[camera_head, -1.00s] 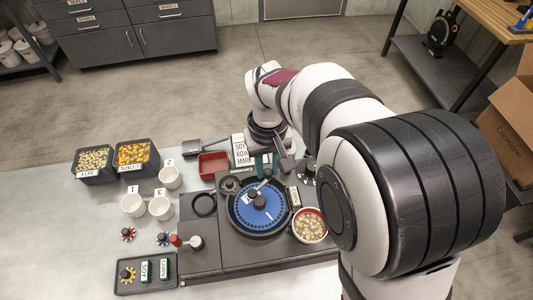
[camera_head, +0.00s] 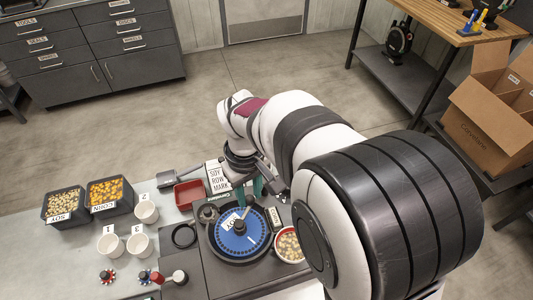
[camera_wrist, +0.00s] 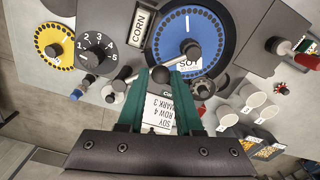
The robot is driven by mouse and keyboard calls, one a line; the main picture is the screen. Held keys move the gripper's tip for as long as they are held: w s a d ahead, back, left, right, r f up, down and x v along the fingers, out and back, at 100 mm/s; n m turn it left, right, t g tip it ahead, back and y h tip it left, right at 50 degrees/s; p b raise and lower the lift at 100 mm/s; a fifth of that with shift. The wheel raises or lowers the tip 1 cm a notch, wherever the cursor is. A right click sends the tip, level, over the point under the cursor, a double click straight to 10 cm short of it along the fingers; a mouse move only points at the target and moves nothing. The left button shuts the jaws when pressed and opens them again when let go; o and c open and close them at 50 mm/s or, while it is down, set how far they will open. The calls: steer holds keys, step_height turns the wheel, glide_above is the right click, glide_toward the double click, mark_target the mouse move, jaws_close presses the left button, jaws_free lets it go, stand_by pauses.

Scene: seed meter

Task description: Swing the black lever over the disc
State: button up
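The blue disc (camera_head: 240,245) lies on the dark machine at the middle of the head view. It also shows in the wrist view (camera_wrist: 165,62), with a dark hub knob (camera_wrist: 194,51) and a SOY label on it. A round black knob (camera_wrist: 160,75), which seems to be the black lever's end, sits at the disc's near edge in the wrist view. My gripper (camera_wrist: 161,73) has its green fingers apart, one on each side of this knob. I cannot tell whether they touch it. The rest of the lever is hard to make out. In the head view, my gripper (camera_head: 248,186) is just behind the disc.
A numbered dial (camera_wrist: 97,46), a yellow disc (camera_wrist: 40,42) and a CORN plate (camera_wrist: 139,27) are left of the blue disc in the wrist view. The SOY ROW MARK card (camera_head: 218,177), red tray (camera_head: 188,194), white cups (camera_head: 139,245) and seed bins (camera_head: 110,205) stand around the machine.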

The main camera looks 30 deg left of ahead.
mark_target(250, 197)
steer(key=o, duration=0.3)
step_height(250, 197, up, 16)
steer(key=shift+f, duration=0.15)
steer(key=s+d+f+m+y, duration=0.1)
steer(key=s+d+f+m, duration=0.15)
steer(key=d+m, duration=0.6)
steer(key=s+d+f+m, duration=0.1)
steer(key=s+d+m, duration=0.2)
steer(key=d, duration=1)
steer(key=s+d+f+m, duration=0.1)
steer(key=s+f+m, duration=0.1)
steer(key=s+d+f+m, duration=0.1)
steer(key=s+d+m, duration=0.1)
steer(key=s, duration=0.1)
steer(key=s+d+f+m, duration=0.1)
steer(key=s+f+m, duration=0.1)
steer(key=shift+s+d+f+y, duration=0.2)
steer(key=shift+s+f+y, duration=0.1)
steer(key=shift+y, duration=0.1)
